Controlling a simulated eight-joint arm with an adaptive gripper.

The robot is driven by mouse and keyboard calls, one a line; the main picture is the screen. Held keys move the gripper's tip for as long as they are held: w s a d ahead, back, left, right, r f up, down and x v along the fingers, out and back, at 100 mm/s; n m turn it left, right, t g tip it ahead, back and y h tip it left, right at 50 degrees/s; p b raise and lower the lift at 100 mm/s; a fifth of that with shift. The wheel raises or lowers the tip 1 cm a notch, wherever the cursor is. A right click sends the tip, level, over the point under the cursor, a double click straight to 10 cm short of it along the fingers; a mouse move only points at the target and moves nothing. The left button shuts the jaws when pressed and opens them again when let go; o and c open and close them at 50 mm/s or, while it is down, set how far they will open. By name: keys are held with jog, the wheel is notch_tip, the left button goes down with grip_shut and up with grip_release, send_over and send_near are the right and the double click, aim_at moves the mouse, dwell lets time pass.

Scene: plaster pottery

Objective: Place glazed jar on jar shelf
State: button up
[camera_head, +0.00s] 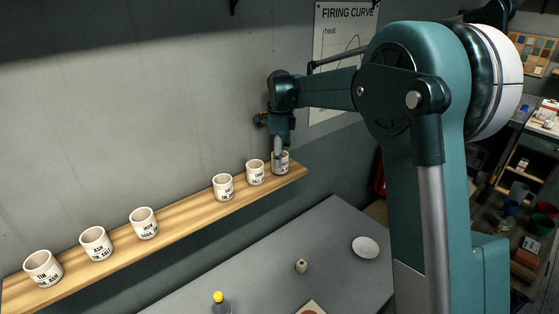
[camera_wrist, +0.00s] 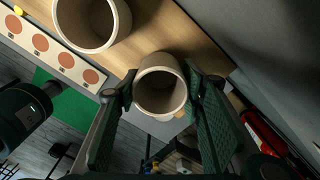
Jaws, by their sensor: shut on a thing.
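My gripper (camera_head: 278,150) is at the right end of the wooden wall shelf (camera_head: 190,207), pointing down. It is shut on a cream jar (camera_head: 284,166) with dark lettering that I cannot fully read. In the wrist view the gripper (camera_wrist: 160,92) has one finger on each side of this jar (camera_wrist: 160,70), and the jar's open mouth faces the camera. The jar is upright, at the shelf's right end. I cannot tell whether its base touches the board. A neighbouring jar (camera_head: 256,172) stands just to its left, apart from it, and also shows in the wrist view (camera_wrist: 92,20).
Several more labelled cream jars stand along the shelf, such as one (camera_head: 223,187) near the middle and one (camera_head: 43,268) at the left end. A wide gap lies between the two groups. The grey table (camera_head: 330,240) below holds a white dish (camera_head: 366,247) and a yellow-capped bottle (camera_head: 220,302).

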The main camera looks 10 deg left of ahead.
jog(key=shift+w+a+f, duration=0.15)
jog(key=shift+f, duration=0.1)
jog(key=shift+f, duration=0.15)
jog(key=o, duration=1)
jog(key=shift+c, duration=0.2)
notch_tip(320, 180, up, 12)
jog(key=b, duration=0.1)
jog(key=shift+r, duration=0.2)
dwell(0.6)
